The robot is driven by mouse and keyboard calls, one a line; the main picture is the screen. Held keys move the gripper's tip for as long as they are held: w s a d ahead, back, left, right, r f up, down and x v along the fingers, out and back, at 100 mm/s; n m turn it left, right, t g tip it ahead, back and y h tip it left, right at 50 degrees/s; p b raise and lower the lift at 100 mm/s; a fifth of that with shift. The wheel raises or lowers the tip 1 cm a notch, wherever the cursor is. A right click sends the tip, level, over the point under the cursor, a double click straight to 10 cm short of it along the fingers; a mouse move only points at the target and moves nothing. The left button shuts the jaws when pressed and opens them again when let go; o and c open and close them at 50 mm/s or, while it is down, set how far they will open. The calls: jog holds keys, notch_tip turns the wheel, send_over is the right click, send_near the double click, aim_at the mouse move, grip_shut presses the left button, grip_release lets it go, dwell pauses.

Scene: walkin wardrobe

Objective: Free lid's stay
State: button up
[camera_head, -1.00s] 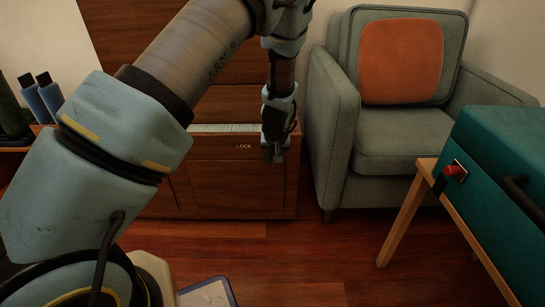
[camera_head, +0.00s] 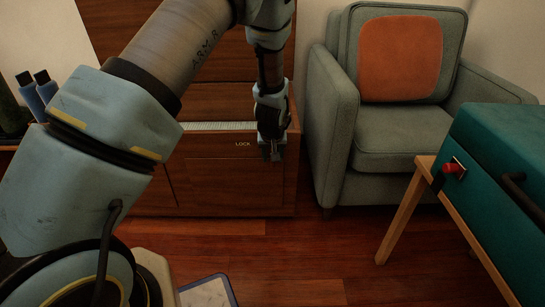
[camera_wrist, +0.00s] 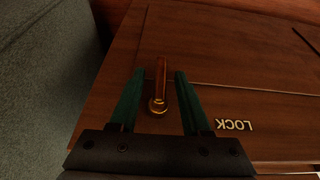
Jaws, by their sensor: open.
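A brass lever (camera_wrist: 161,80) on a round brass base stands out from the wooden cabinet face in the wrist view. It is probably the lid's stay. My gripper (camera_wrist: 157,76) is open, one green finger on each side of the lever, with a gap on both sides. The word LOCK (camera_wrist: 234,125) is beside the right finger in the wrist view. In the head view my gripper (camera_head: 271,150) is at the cabinet's upper right front and hides the lever. A wooden panel (camera_head: 130,45), seemingly the raised lid, stands upright behind the cabinet (camera_head: 225,185).
A grey-green armchair (camera_head: 400,140) with an orange cushion (camera_head: 400,58) stands right of the cabinet. A teal case (camera_head: 500,190) with a red knob (camera_head: 452,168) rests on a wooden stand at the right. Dark blue bottles (camera_head: 38,90) are at the left.

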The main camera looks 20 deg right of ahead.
jog(key=p+v, duration=0.3)
jog(key=v, duration=0.7)
jog(key=shift+r, duration=0.4)
jog(key=shift+s+a, duration=0.1)
jog(key=shift+s, duration=0.05)
jog(key=a+r+n+g+y, duration=0.15)
jog(key=a+r, duration=0.35)
jog(key=a, duration=0.8)
jog(key=a+r+n, duration=0.2)
jog(key=a+r, duration=0.3)
jog(key=a, duration=0.8)
jog(key=s+a+r, duration=0.3)
jog(key=s+a, duration=0.4)
jog(key=a, duration=0.2)
jog(key=w+p+v, duration=0.3)
jog(key=p+v, duration=1.3)
jog(key=p, duration=0.1)
jog(key=w+d+r+p+v, duration=0.1)
jog(key=w+p+v, duration=0.3)
jog(key=p+v, duration=1.3)
jog(key=shift+s+a+r+g+p, duration=0.2)
jog(key=shift+s+r+g+p, duration=0.1)
jog(key=shift+r+g+p, duration=0.15)
